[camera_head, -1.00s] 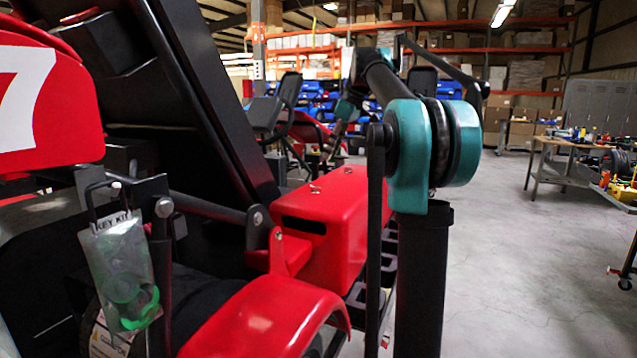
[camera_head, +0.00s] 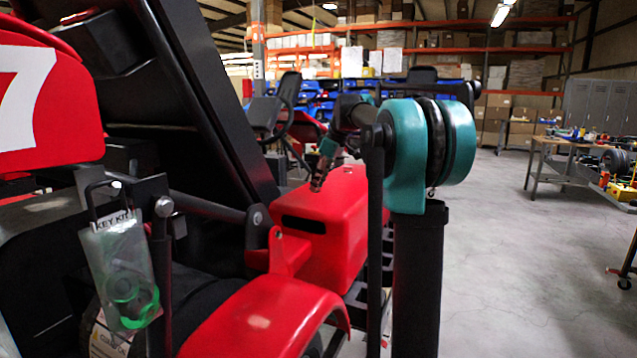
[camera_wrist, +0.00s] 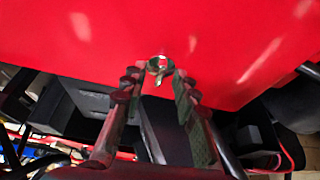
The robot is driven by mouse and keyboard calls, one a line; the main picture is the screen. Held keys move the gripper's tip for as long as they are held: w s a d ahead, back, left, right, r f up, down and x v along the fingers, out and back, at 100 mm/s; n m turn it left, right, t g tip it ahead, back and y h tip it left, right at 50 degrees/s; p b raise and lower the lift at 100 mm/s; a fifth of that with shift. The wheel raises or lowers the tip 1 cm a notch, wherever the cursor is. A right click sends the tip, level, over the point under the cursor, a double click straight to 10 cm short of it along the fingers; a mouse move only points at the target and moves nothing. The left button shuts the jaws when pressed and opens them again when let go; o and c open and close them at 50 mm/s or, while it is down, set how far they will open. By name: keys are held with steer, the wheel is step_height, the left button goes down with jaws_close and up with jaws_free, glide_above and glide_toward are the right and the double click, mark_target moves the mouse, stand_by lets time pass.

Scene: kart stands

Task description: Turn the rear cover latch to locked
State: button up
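The red rear cover (camera_head: 335,235) is in the middle of the head view and fills the top of the wrist view (camera_wrist: 225,40). A small metallic latch (camera_wrist: 160,65) is on the cover near its edge in the wrist view. My gripper (camera_wrist: 157,80) is open, with one finger on each side of the latch in that picture. I cannot tell whether the fingers touch it. In the head view my gripper (camera_head: 317,184) points down at the cover's top, and the latch under it is hidden. The latch's turned position is unclear.
A clear key kit bag (camera_head: 122,270) hangs at the left. A black tilted panel (camera_head: 215,100) rises beside the red cover. A workbench (camera_head: 570,150) stands at the right, with open floor (camera_head: 530,270) before it.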

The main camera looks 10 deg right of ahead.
steer(key=shift+c, duration=0.3)
jaws_close()
steer(key=shift+m, duration=0.4)
steer(key=m, duration=0.1)
steer(key=m+t+h, duration=0.1)
steer(key=shift+s+a+m, duration=0.15)
steer(key=shift+a+m, duration=0.05)
steer(key=shift+m, duration=0.2)
steer(key=m+h, duration=0.1)
steer(key=m, duration=0.2)
steer(key=shift+a+m+t, duration=0.15)
steer(key=shift+m+t, duration=0.15)
steer(key=shift+t, duration=0.1)
steer(key=m+h, duration=0.2)
steer(key=m, duration=0.3)
steer(key=shift+a, duration=0.2)
steer(key=m+h, duration=0.1)
steer(key=m, duration=0.1)
steer(key=m+h, duration=0.1)
steer(key=m, duration=0.2)
steer(key=shift+a+g, duration=0.15)
steer(key=shift+g, duration=0.15)
steer(key=shift+m, duration=0.5)
